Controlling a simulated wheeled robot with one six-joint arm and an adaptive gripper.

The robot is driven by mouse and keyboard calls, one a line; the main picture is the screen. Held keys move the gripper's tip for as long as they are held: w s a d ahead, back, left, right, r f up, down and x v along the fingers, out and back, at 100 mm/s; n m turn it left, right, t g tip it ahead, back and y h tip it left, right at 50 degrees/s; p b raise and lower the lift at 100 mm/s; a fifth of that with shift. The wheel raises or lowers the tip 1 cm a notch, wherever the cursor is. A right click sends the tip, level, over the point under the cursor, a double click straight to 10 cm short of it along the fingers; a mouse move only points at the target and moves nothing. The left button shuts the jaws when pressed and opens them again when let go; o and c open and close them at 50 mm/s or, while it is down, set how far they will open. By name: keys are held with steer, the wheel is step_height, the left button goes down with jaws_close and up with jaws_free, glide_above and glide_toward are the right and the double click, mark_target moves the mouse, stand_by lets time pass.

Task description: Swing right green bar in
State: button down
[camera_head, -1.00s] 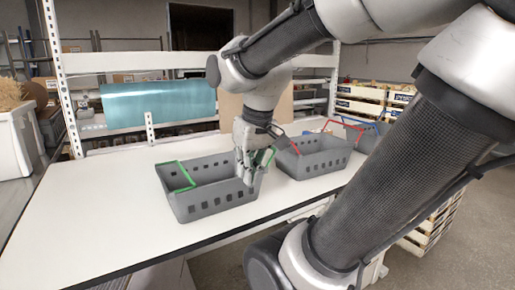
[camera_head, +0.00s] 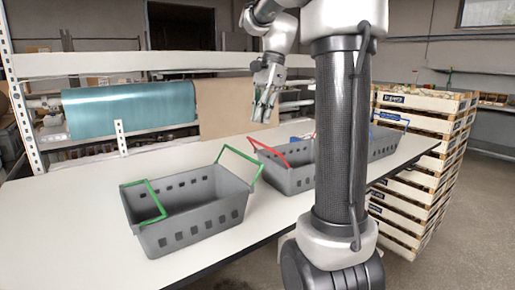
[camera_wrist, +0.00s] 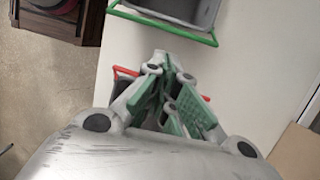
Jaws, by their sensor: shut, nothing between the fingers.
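The grey basket (camera_head: 190,222) with two green bars stands on the white table. Its left green bar (camera_head: 153,197) lies inward across the left end. Its right green bar (camera_head: 242,155) stands up from the right end and tilts outward to the right. My gripper (camera_head: 263,112) is raised above and beyond the basket's right end, clear of the bar, shut and empty. In the wrist view, the shut fingers (camera_wrist: 165,62) show below a green bar (camera_wrist: 170,24) and part of the grey basket (camera_wrist: 185,9), apart from both.
A grey basket with a red bar (camera_head: 272,150) stands just right of the green one, and one with a blue bar (camera_head: 391,118) farther right. A shelf with a teal roll (camera_head: 130,108) stands behind. The front left of the white table (camera_head: 60,215) is clear.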

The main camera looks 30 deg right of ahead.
mark_target(242, 154)
steer(key=x, duration=1)
steer(key=shift+w+a, duration=0.1)
steer(key=shift+w, duration=0.1)
stand_by(0.4)
